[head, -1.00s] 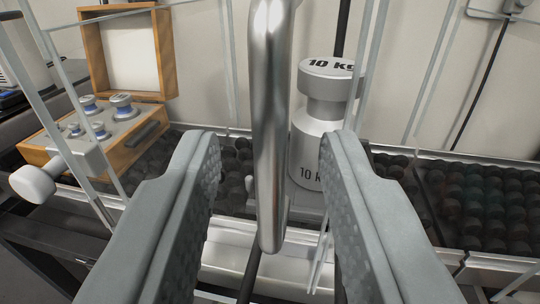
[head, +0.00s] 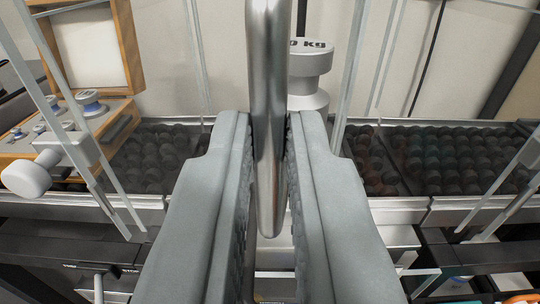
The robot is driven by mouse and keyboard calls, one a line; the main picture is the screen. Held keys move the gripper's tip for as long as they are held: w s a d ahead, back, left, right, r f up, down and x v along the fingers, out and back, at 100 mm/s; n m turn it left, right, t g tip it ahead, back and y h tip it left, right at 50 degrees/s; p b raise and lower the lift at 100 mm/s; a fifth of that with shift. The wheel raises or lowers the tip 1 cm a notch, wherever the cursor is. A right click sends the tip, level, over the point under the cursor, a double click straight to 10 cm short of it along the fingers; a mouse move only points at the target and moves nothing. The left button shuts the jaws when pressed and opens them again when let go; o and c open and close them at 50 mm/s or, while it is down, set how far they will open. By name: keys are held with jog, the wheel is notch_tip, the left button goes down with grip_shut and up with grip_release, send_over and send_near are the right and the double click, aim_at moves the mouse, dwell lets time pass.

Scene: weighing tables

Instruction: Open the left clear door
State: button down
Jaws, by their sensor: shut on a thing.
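My gripper (head: 268,150) is shut on a vertical polished metal handle (head: 267,70), with one padded finger against each side. The handle's lower end shows below the fingertips. Clear panels with grey metal edges stand around it. One clear panel (head: 82,110) is at the left and carries a pale round knob (head: 28,178). Another clear panel edge (head: 352,70) rises right of the handle. I cannot tell for sure which panel the held handle belongs to.
A 10 kg metal weight (head: 312,62) stands behind the handle, partly hidden by my finger. An open wooden box (head: 122,40) with small weights is at the left. Rows of dark round things (head: 460,155) line the back.

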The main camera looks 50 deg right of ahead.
jog(key=w+a+m+g+h, duration=0.1)
jog(key=w+a, duration=0.3)
jog(key=a, duration=0.4)
jog(key=w+a+m+g+h, duration=0.1)
jog(key=w+a+g, duration=0.1)
jog(key=a, duration=0.7)
jog(key=shift+w+m, duration=0.3)
jog(key=shift+w, duration=0.6)
jog(key=shift+g, duration=0.4)
jog(key=c, duration=1.5)
grip_release()
jog(key=shift+w+d+f, duration=0.1)
jog(key=shift+d, duration=0.15)
jog(key=shift+a, duration=0.1)
jog(key=v, duration=1.7)
jog(key=shift+a+f, duration=0.1)
jog(key=shift+a, duration=0.1)
